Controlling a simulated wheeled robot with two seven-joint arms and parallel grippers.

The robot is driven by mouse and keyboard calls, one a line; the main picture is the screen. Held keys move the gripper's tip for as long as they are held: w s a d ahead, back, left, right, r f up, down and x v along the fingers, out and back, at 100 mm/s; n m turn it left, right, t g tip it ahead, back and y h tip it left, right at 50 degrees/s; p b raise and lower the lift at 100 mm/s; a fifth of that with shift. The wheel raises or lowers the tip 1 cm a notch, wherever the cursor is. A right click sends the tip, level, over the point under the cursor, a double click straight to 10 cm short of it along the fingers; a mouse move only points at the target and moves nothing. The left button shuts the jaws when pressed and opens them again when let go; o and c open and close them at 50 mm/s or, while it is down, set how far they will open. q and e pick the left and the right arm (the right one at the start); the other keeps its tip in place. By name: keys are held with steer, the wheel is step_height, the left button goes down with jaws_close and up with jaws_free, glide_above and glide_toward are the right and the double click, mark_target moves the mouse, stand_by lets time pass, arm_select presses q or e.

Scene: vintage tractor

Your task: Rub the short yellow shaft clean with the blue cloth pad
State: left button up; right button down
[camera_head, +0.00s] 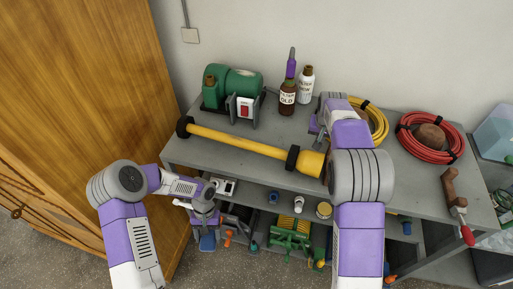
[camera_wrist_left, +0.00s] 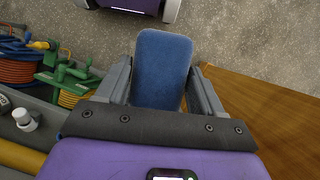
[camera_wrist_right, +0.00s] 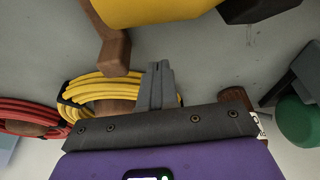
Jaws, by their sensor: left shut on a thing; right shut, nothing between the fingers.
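The short yellow shaft (camera_head: 240,143) lies along the front of the grey bench top, with a black collar near each end. It also shows at the top edge of the right wrist view (camera_wrist_right: 155,8). My left gripper (camera_head: 206,222) hangs low in front of the bench, left of the middle and below the shaft. It is shut on the blue cloth pad (camera_wrist_left: 162,70), which also shows below it in the head view (camera_head: 207,242). My right gripper (camera_wrist_right: 158,85) is shut and empty, just behind the shaft's right end, partly hidden by my arm.
A green motor (camera_head: 236,83), a brown bottle (camera_head: 288,97) and a white bottle (camera_head: 306,86) stand at the back. Yellow hose (camera_head: 378,122) and red hose (camera_head: 403,139) coils lie right. Lower shelves hold several small parts. A wooden cabinet (camera_head: 85,80) stands left.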

arm_select(q)
steer(key=shift+f+b, duration=0.35)
steer(key=shift+f, duration=0.05)
stand_by(0.7)
steer(key=w+d+r+m+t+y, duration=0.25)
steer(key=d+r+m, duration=0.35)
steer(key=r+m, duration=0.3)
steer(key=w+d+r+m+t+y, duration=0.2)
steer(key=w+d+r+m, duration=0.2)
steer(key=d+r+m, duration=0.4)
step_height(320, 180, up, 18)
steer(key=m+t+h, duration=0.5)
steer(key=m, duration=1.4)
glide_above(225, 136)
steer(key=shift+g+y, duration=0.25)
steer(key=shift+f, duration=3)
steer(key=shift+f, duration=1)
